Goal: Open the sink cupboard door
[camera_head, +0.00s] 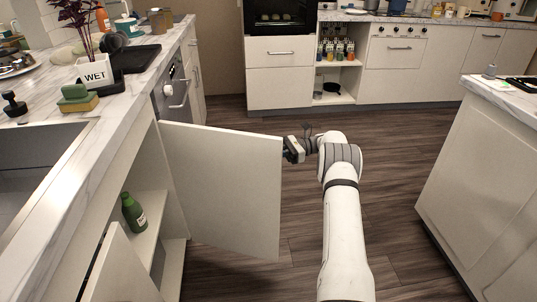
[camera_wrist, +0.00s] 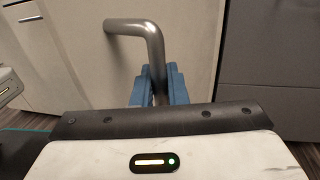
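The white sink cupboard door (camera_head: 222,185) stands swung far out from the cupboard under the sink, and the inside shows. Its metal bar handle (camera_wrist: 150,38) shows in the wrist view on a white panel; in the head view it is hidden behind the door. My gripper (camera_head: 294,150) is at the door's outer edge. In the wrist view its blue fingers (camera_wrist: 161,85) lie on both sides of the handle's lower part and look closed on it.
A green bottle (camera_head: 133,212) stands on the cupboard shelf (camera_head: 149,236). Another white door panel (camera_head: 118,270) stands at the lower left. An island cabinet (camera_head: 484,185) is on the right. Dark wooden floor (camera_head: 400,160) between is clear.

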